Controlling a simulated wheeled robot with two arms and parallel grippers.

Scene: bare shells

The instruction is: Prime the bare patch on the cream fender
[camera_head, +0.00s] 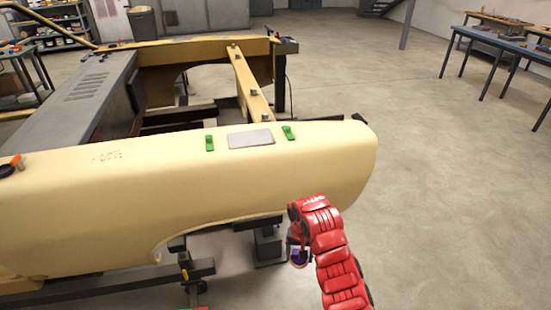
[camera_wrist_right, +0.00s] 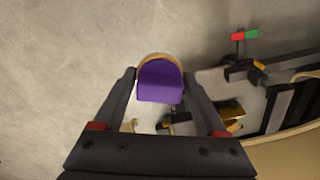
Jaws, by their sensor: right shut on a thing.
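The cream fender (camera_head: 200,190) lies along the near side of the bare car shell. A grey bare patch (camera_head: 251,138) shows on its top, between two green pieces (camera_head: 209,143) and (camera_head: 288,132). My right gripper (camera_head: 298,252) hangs in front of the fender's near side, low and apart from it, at the end of my red arm. It is shut on a purple-topped thing (camera_wrist_right: 160,82), which also shows as a purple spot (camera_head: 298,260) in the head view. What lies under the purple part is mostly hidden. My left gripper is not in view.
A dark stand (camera_head: 190,268) with a yellow-tipped part is below the fender. An orange-and-black tool (camera_head: 12,166) sits on the fender's left end. Blue-topped tables (camera_head: 495,40) stand at the far right. The floor (camera_head: 450,180) to the right is clear.

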